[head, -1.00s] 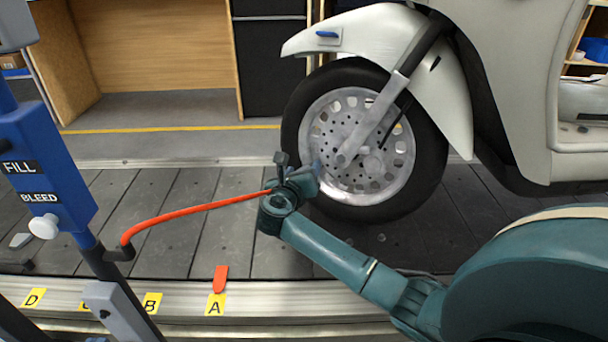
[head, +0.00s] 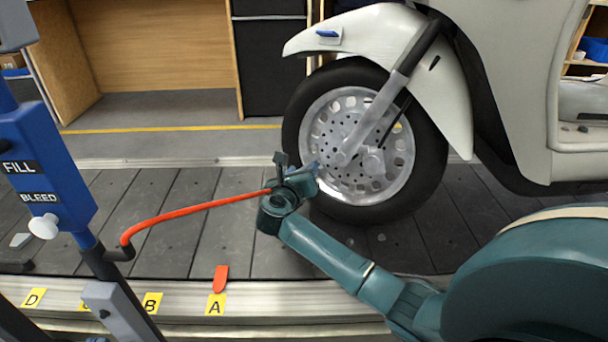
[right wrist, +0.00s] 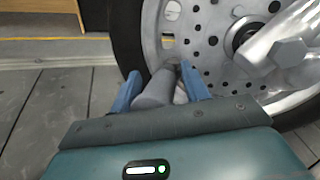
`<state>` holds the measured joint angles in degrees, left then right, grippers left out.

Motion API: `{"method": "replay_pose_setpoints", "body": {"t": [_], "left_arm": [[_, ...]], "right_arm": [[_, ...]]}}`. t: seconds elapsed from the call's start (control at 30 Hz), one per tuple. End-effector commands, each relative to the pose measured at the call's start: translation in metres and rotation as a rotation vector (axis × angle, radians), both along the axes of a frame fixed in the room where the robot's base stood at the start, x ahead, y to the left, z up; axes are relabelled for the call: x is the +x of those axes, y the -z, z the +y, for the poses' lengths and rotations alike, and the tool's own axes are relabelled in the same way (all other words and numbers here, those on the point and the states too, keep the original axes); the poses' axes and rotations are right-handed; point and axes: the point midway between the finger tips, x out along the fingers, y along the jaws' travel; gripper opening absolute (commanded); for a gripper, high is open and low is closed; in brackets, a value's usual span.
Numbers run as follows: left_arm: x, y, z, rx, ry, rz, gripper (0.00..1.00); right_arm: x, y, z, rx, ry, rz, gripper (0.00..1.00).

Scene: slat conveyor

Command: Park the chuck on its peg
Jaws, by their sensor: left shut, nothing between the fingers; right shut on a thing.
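My right gripper (head: 310,172) is in front of the lower left part of the scooter's front wheel. In the right wrist view its blue fingers (right wrist: 160,86) are shut on the grey, cylindrical chuck (right wrist: 156,92), which points toward the wheel. In the head view the chuck is mostly hidden by the gripper. The orange hose (head: 185,206) runs from a dark elbow on the blue stand (head: 45,165) to the gripper. I cannot make out the peg for certain; a grey block (head: 108,305) sits low on the stand. My left gripper is not in view.
The scooter's front wheel (head: 300,165) stands on the slat conveyor (head: 165,245), close behind my right gripper. Yellow labels such as A (head: 215,305) and an orange marker (head: 220,279) are along the near rail. The slats between stand and wheel are clear beneath the hose.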

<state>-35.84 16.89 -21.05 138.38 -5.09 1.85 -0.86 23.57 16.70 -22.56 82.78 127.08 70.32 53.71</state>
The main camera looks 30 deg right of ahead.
Motion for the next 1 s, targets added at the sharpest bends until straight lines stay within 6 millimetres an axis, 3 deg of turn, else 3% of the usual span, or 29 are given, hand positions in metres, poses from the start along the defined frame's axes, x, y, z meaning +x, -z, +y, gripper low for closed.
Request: {"method": "replay_pose_setpoints", "body": {"t": [0.03, 0.23, 1.0], "left_arm": [[0.0, 0.0, 0.0, 0.0, 0.0, 0.0, 0.0], [0.0, 0.0, 0.0, 0.0, 0.0, -0.001, 0.0], [0.0, -0.016, 0.0, -0.001, 0.0, -0.002, 0.0]], "right_arm": [[-0.002, 0.0, -0.011, -0.01, 0.025, 0.005, 0.2], [-0.003, -0.001, -0.012, -0.011, 0.026, 0.003, 0.03], [-0.017, -0.007, 0.013, -0.005, 0.013, -0.001, 0.0]]}}
